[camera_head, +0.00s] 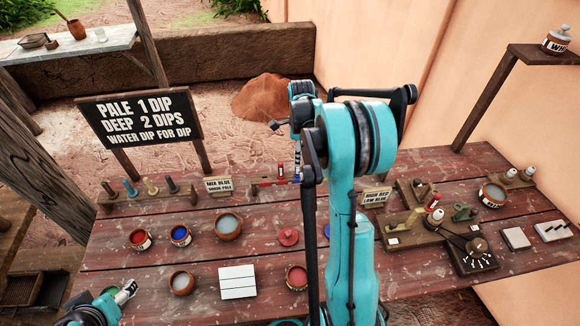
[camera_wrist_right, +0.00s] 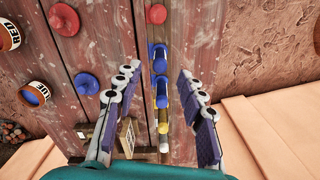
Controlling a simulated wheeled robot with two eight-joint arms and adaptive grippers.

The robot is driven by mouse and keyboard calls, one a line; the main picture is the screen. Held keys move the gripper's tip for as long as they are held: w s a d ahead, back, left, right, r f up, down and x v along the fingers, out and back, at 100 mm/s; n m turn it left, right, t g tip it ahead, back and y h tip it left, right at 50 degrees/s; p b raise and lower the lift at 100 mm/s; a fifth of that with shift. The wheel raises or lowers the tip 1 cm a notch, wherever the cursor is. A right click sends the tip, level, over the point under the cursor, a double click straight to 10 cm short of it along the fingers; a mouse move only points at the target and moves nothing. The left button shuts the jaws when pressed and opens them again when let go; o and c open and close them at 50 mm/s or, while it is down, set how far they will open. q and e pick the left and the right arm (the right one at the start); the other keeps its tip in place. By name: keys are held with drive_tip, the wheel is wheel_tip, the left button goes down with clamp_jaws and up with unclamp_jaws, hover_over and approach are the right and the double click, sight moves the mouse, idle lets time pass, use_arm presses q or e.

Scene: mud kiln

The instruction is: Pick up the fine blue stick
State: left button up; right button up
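In the right wrist view, a wooden rack (camera_wrist_right: 180,30) runs between the fingers of my right gripper (camera_wrist_right: 158,73), which is open and empty. Two blue-ended sticks, a farther one (camera_wrist_right: 157,50) and a nearer one (camera_wrist_right: 161,86), stand in it between or just beyond the fingertips. I cannot tell which is the fine one. A red-ended stick (camera_wrist_right: 156,13) stands beyond them. In the head view my right arm hides most of the gripper and part of this rack (camera_head: 264,183). My left gripper (camera_head: 128,288) is at the lower left, away from the racks; its opening is unclear.
A second rack (camera_head: 145,197) holds several sticks at the left, beside the "MIX BLUE" sign (camera_head: 218,185). Red (camera_head: 138,239) and blue (camera_head: 180,235) paint pots, bowls and a white tile (camera_head: 238,281) stand in front. A lever device (camera_head: 470,247) is at the right.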

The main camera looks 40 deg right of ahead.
sight(297, 173)
drive_tip(key=shift+f, duration=0.85)
wheel_tip(297, 173, down, 5)
drive_tip(key=shift+w+a+r+b, duration=0.1)
drive_tip(key=shift+a+r+b, duration=0.05)
drive_tip(key=shift+b, duration=0.75)
drive_tip(key=shift+r, duration=0.1)
clamp_jaws()
